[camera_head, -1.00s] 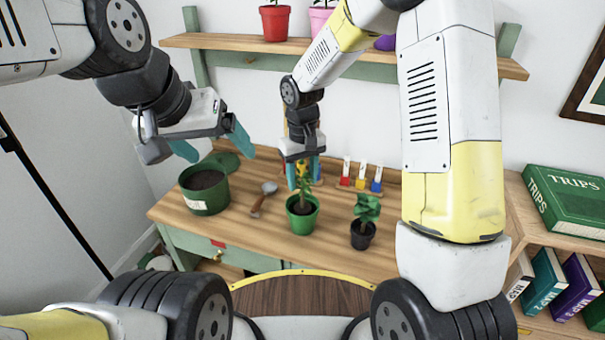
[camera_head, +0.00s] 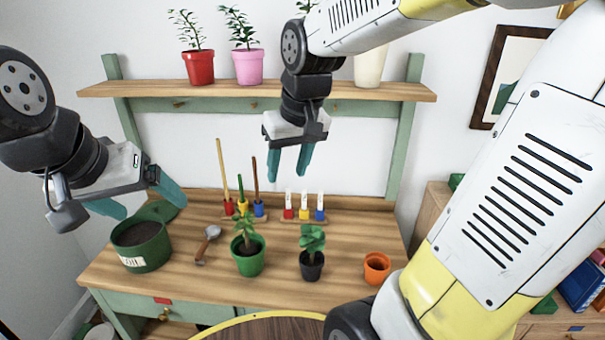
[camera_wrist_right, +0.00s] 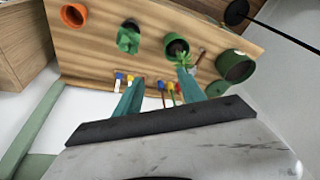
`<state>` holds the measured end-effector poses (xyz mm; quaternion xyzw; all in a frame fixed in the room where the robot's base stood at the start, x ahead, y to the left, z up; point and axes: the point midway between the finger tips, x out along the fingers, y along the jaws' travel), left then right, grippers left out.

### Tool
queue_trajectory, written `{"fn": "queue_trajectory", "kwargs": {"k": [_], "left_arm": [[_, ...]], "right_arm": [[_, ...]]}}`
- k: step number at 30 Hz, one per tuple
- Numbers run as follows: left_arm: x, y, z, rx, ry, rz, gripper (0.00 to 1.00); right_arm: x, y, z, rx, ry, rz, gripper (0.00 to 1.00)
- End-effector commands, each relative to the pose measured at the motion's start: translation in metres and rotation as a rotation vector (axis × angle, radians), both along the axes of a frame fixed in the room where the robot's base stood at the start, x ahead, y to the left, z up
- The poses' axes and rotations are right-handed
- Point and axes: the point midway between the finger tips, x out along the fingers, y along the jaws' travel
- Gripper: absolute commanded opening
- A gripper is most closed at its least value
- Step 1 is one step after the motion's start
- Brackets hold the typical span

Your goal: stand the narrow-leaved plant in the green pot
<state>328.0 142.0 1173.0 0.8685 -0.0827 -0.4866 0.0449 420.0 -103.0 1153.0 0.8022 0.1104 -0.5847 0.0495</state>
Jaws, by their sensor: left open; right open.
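A plant with slender pointed leaves (camera_head: 243,226) stands upright in the green pot (camera_head: 249,262) on the wooden bench. In the right wrist view the plant (camera_wrist_right: 177,48) and pot are beyond the fingers, apart from them. My right gripper (camera_head: 291,162) is open and empty, high above the bench in front of the wall. Its two teal fingers (camera_wrist_right: 159,92) show in the wrist view. My left gripper (camera_head: 145,196) is open and empty above the left end of the bench, near the large green tub.
A broad-leaved plant in a black pot (camera_head: 312,266) and an empty orange pot (camera_head: 377,268) stand right of the green pot. A trowel (camera_head: 207,244) and the soil-filled green tub (camera_head: 142,245) are to its left. Coloured tool holders stand behind. The shelf (camera_head: 260,91) bears potted plants.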

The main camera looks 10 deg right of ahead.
Motion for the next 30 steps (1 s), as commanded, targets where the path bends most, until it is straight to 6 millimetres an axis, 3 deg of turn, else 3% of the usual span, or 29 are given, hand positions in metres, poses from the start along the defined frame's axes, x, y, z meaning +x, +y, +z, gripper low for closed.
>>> {"fn": "queue_trajectory", "kwargs": {"k": [3, 10, 15, 30], "left_arm": [[0.000, 0.000, 0.000, 0.000, 0.000, 0.000, 0.85], [0.000, 0.000, 0.000, 0.000, 0.000, 0.000, 0.85], [0.000, 0.000, 0.000, 0.000, 0.000, 0.000, 0.85], [0.000, 0.000, 0.000, 0.000, 0.000, 0.000, 0.85]], "right_arm": [[-0.039, -0.021, 0.015, 0.056, -0.089, -0.070, 0.47], [-0.083, -0.038, 0.020, 0.132, -0.195, -0.146, 0.47], [-0.092, -0.040, 0.020, 0.148, -0.218, -0.161, 0.47], [-0.092, -0.040, 0.020, 0.148, -0.218, -0.161, 0.47]]}}
